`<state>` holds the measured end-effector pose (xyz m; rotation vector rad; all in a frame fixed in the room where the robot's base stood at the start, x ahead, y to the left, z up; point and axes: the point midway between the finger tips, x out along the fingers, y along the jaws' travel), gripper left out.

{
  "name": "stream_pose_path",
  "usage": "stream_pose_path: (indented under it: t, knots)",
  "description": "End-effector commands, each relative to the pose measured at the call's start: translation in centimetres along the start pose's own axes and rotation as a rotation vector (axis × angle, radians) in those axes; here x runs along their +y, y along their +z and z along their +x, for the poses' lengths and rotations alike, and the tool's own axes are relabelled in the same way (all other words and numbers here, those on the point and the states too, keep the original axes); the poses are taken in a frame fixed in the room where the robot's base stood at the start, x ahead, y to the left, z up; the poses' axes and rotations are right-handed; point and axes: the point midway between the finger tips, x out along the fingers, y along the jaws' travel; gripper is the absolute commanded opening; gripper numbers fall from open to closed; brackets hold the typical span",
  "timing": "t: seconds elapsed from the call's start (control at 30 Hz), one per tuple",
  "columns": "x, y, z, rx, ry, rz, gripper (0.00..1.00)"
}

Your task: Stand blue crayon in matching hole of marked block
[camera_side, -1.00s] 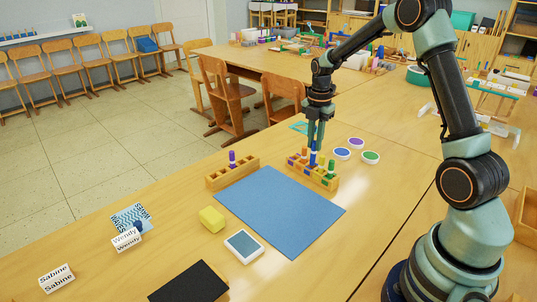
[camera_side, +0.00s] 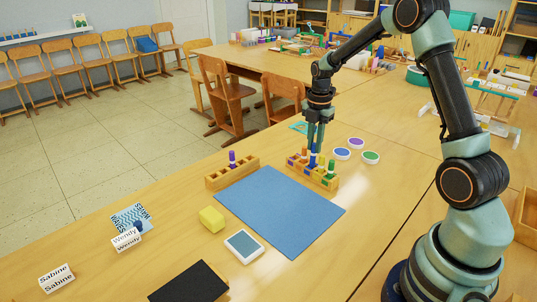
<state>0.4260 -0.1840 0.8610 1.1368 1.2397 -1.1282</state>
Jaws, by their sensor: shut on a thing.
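My gripper (camera_side: 315,142) points down over the right wooden block and is shut on the blue crayon (camera_side: 313,157). The crayon is upright, with its lower end at the block; I cannot tell whether it is in a hole. The right wooden block (camera_side: 331,184) also holds several other crayons, among them an orange one and a purple one. The left wooden block (camera_side: 215,183) has a purple crayon (camera_side: 232,158) standing in it and other holes that look empty. I cannot make out which block is marked.
A blue mat (camera_side: 275,210) lies in front of the blocks. A yellow sponge-like block (camera_side: 212,219), a framed blue-grey pad (camera_side: 244,246) and a black sheet (camera_side: 190,285) lie nearer. Several round coloured lids, including a purple one (camera_side: 356,143), lie behind the right block.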

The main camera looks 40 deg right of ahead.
Motion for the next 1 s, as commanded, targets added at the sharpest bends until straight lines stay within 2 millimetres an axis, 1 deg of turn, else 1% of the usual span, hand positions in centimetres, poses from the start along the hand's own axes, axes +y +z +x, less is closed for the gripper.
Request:
stream_pose_path:
  t: [0.3, 1.0]
  knots:
    - [0.00, 0.00, 0.56, 0.000, 0.000, 0.000, 0.00]
    - [-0.01, -0.01, 0.81, 0.000, 0.000, 0.000, 0.00]
